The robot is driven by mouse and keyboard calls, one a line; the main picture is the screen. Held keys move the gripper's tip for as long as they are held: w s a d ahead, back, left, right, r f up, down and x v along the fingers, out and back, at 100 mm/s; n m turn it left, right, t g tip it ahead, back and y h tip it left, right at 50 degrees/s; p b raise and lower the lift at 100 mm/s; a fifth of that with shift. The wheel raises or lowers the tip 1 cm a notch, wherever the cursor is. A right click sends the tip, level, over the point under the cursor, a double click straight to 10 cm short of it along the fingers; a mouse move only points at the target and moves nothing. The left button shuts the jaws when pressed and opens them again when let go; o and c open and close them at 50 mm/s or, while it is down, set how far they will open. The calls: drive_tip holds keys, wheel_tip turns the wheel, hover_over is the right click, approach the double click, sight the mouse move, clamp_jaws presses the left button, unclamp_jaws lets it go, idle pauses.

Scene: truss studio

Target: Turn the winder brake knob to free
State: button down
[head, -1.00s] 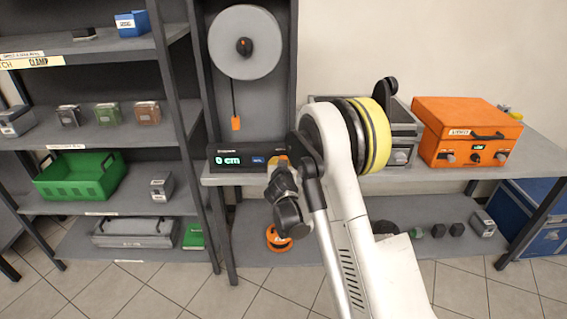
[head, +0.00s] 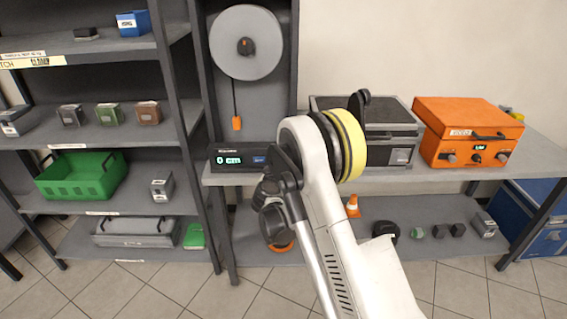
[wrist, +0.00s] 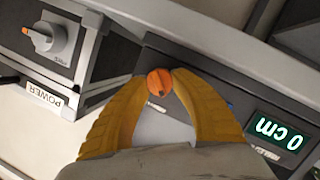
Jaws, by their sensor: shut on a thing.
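The orange knob (wrist: 159,82), which I take as the winder brake knob, sits on the dark console (wrist: 200,95) in the wrist view. It has a dark mark on its lower side. My gripper (wrist: 160,80) has its yellow fingertips closed on both sides of it. In the head view the console (head: 228,150) reads "0 cm"; my arm covers the knob and gripper there. The grey winder disc (head: 246,70) with a dark hub stands above, a cord with an orange end (head: 236,123) hanging below. I cannot read the marking near the knob.
A dark-lidded grey case (head: 385,145) stands right of the console, partly behind my arm. Its side shows a grey knob with an orange pointer (wrist: 45,37) in the wrist view. An orange box (head: 470,135) is farther right. A shelf unit (head: 175,110) is at left.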

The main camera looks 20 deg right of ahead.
idle(0.4)
drive_tip(key=c, duration=1)
unclamp_jaws()
drive_tip(key=shift+w, duration=0.1)
drive_tip(key=v, duration=1.2)
